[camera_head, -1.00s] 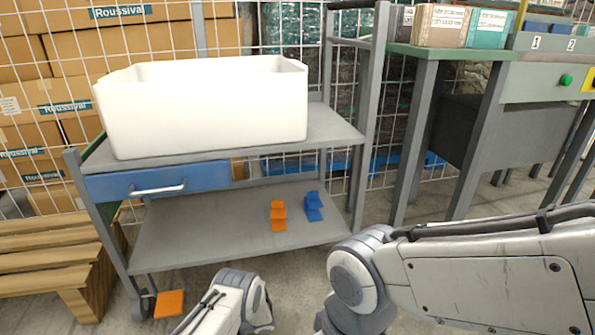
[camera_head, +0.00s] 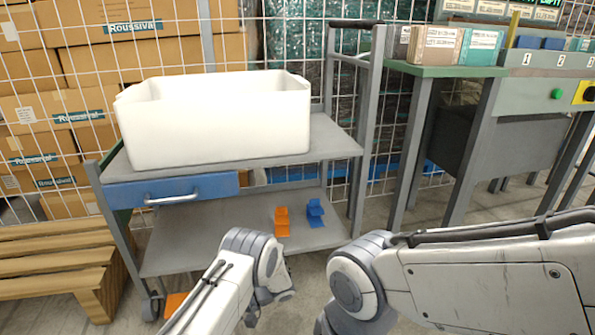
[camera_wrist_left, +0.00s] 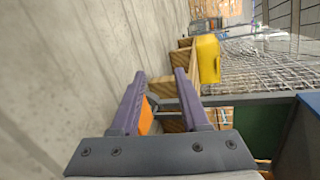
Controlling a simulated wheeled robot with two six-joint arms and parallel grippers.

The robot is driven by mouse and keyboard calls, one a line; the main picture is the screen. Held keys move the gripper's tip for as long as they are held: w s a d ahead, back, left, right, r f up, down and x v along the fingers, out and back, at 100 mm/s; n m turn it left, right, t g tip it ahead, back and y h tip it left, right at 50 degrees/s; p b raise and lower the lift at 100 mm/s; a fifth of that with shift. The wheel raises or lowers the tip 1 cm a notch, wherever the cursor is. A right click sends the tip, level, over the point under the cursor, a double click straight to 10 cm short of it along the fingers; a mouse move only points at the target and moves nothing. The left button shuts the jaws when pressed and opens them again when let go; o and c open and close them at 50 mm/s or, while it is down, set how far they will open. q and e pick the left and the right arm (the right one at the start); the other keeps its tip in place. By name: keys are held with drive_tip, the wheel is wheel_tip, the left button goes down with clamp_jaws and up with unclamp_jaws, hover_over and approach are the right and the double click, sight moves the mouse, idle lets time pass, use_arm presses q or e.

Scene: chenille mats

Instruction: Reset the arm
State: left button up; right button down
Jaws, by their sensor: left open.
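My left arm (camera_head: 215,295) comes in from the bottom left of the head view, bent at a joint in front of the cart. Its gripper is outside the head view. In the left wrist view my left gripper (camera_wrist_left: 163,84) is open, its two purple fingers apart with nothing gripped. An orange piece (camera_wrist_left: 146,117) shows between the fingers, beyond them near the floor. My right arm (camera_head: 470,280) crosses the lower right of the head view, and its gripper is out of view.
A grey cart (camera_head: 200,255) with a blue drawer (camera_head: 172,190) carries a white bin (camera_head: 215,125). An orange piece (camera_head: 282,222) and a blue piece (camera_head: 315,213) sit on its lower shelf. A wooden pallet (camera_head: 50,265) stands left. A workbench (camera_head: 450,71) stands right.

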use_arm(q)
drive_tip(key=s+d+r+m+h+p, duration=0.1)
drive_tip(key=s+d+r+h+p, duration=0.2)
drive_tip(key=r, duration=0.5)
drive_tip(key=s+d+r+m+t+h+p, duration=0.1)
drive_tip(key=d+r+h+p, duration=0.15)
drive_tip(key=d+r, duration=0.45)
drive_tip(key=s+d+r+m+h+p, duration=0.1)
drive_tip(key=s+d+r+h+p, duration=0.15)
drive_tip(key=r, duration=0.75)
drive_tip(key=s+d+r+m+t+h+p, duration=0.25)
drive_tip(key=s+d+r+h+p, duration=0.2)
drive_tip(key=s+r, duration=0.5)
drive_tip(key=s+d+r+m+t+h+p, duration=0.1)
drive_tip(key=s+d+r+m+h+p, duration=0.2)
drive_tip(key=s+r+p, duration=0.45)
wheel_tip(320, 180, up, 40)
drive_tip(key=s+p, duration=0.1)
drive_tip(key=p, duration=3.5)
drive_tip(key=shift+s+d+r+p, duration=0.15)
drive_tip(key=shift+d+p, duration=0.1)
drive_tip(key=shift+p, duration=0.05)
